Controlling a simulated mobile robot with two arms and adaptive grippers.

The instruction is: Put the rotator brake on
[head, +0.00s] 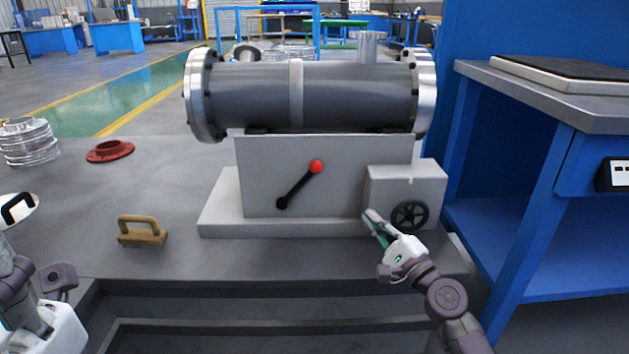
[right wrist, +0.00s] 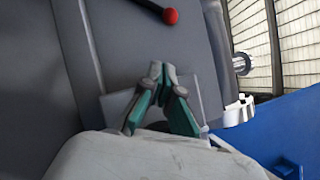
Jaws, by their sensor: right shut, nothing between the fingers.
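The brake lever (head: 299,186) is a black rod with a red ball knob. It sits on the front of the grey stand (head: 345,155) and tilts up to the right, knob at the top. In the right wrist view the knob (right wrist: 170,16) shows at the top edge. My right gripper (head: 370,214) is shut and empty, low in front of the stand, right of and below the lever and apart from it. Its closed fingertips (right wrist: 161,68) also show in the wrist view.
A flanged grey cylinder (head: 340,95) lies on the stand. A grey box with a black handwheel (head: 410,215) is close beside my right gripper. A brown-handled block (head: 142,232), a red flange (head: 110,151) and stacked metal rings (head: 30,143) are at left. A blue bench (head: 560,120) stands at right.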

